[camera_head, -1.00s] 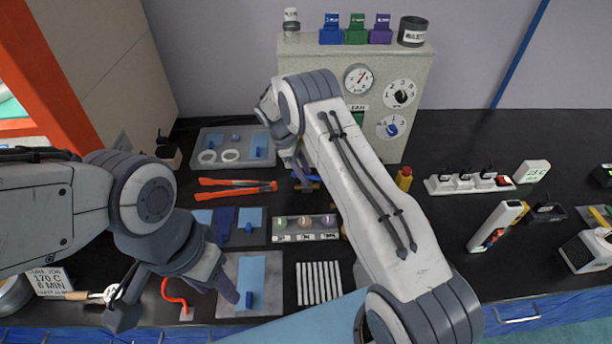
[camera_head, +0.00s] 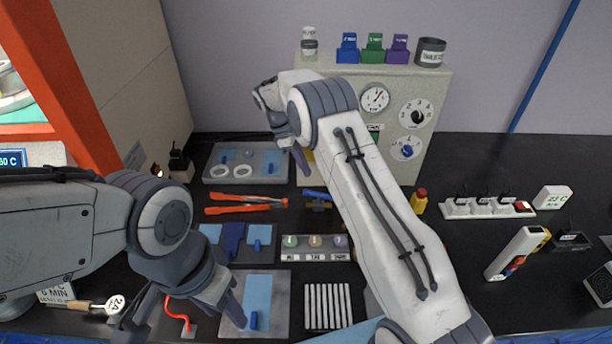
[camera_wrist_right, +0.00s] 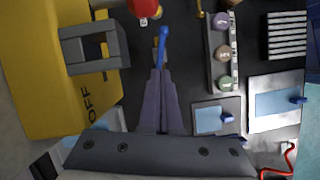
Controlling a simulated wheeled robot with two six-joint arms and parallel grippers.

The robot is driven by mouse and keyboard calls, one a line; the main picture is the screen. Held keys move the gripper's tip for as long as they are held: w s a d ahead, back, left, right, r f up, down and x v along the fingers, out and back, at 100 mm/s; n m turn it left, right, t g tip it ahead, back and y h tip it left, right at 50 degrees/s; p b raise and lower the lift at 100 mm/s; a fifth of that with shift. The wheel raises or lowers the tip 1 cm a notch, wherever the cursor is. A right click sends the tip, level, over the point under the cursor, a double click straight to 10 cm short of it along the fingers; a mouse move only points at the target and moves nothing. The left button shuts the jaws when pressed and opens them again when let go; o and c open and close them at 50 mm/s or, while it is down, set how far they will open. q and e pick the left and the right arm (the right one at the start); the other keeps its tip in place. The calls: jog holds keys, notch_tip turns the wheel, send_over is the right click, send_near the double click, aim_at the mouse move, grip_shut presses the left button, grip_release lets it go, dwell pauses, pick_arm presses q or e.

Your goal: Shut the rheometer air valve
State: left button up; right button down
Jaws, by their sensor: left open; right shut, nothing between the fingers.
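The air valve (camera_head: 318,206) sits on the bench in front of the rheometer (camera_head: 428,152), with brass-coloured parts and a blue lever (camera_head: 317,194). In the head view the lever lies roughly left to right, close to in line with the brass parts. The right wrist view shows the blue lever (camera_wrist_right: 162,45) just beyond my right fingertips; I cannot tell if they touch. My right gripper (camera_head: 304,165) is shut and empty, behind the valve in the head view. My left gripper (camera_head: 185,312) is open and empty over the bench's front left.
A yellow block marked OFF with a grey handle (camera_wrist_right: 93,48) is close beside my right gripper. A rack of labelled pots (camera_head: 315,247) and orange-handled tongs (camera_head: 238,203) lie near the valve. A red-capped yellow bottle (camera_head: 419,202) stands to its right.

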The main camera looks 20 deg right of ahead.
jog(key=s+a+r+n+t+b, duration=0.2)
jog(key=s+n+t+b, duration=0.15)
jog(key=n, duration=0.75)
jog(key=n+t+y+b, duration=0.1)
jog(key=n+t+b, duration=0.15)
jog(key=n, duration=0.45)
send_near(319, 198)
jog(key=a+f, duration=0.2)
jog(key=f, duration=0.1)
jog(key=a+f, duration=0.2)
jog(key=shift+s+f, duration=0.1)
jog(key=shift+s, duration=0.25)
jog(key=w+p, duration=0.1)
jog(key=w+d+p, duration=0.1)
jog(key=shift+w+d+y, duration=0.3)
jog(key=shift+w, duration=0.1)
jog(key=shift+w+d+f, duration=0.15)
jog(key=shift+w+d, duration=0.1)
jog(key=shift+w, duration=0.2)
jog(key=shift+a+m, duration=0.1)
jog(key=shift+m, duration=0.2)
